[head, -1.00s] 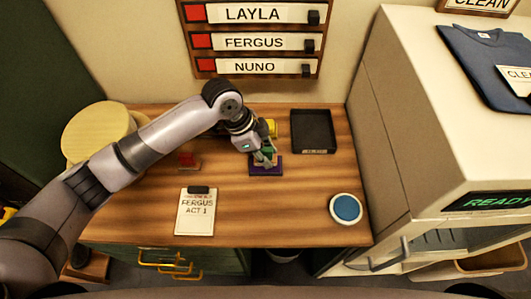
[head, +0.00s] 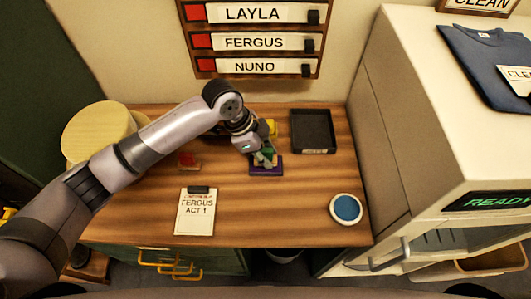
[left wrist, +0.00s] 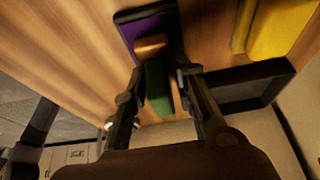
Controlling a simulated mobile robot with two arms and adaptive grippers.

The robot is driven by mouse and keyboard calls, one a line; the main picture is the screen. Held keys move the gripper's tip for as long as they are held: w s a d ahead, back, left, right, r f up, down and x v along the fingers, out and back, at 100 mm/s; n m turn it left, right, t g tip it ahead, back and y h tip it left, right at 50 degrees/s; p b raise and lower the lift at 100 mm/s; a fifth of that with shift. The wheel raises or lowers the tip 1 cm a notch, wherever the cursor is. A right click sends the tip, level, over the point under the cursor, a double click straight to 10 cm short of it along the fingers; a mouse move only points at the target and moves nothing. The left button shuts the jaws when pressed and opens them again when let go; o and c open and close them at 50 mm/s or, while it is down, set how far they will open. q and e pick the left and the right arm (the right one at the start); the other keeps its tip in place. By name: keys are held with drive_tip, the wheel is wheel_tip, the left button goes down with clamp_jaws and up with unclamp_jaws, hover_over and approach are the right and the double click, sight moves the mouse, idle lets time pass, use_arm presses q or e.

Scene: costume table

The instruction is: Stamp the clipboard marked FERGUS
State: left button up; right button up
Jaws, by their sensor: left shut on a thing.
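The clipboard marked FERGUS ACT 1 (head: 197,214) lies flat near the front of the wooden table, left of centre. My left gripper (head: 262,158) is at the purple pad (head: 267,171) farther back. It is shut on the green stamp (left wrist: 157,90), whose green handle sits between the fingers in the left wrist view. The stamp's orange-brown lower part is over or on the purple pad (left wrist: 150,30); I cannot tell whether they touch. My right gripper is not in view.
A red stamp-like block (head: 187,160) stands left of the gripper. A yellow object (head: 271,127) is behind it, partly hidden. A black tray (head: 313,132) is at the back right and a round blue pad (head: 346,208) at the front right. The table's front middle is clear.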

use_arm(q)
drive_tip(key=shift+f, duration=0.35)
idle(1.1)
drive_tip(key=shift+s+f, duration=0.1)
idle(0.9)
drive_tip(key=shift+p, duration=0.3)
wheel_tip(320, 180, up, 7)
drive_tip(key=p, duration=0.7)
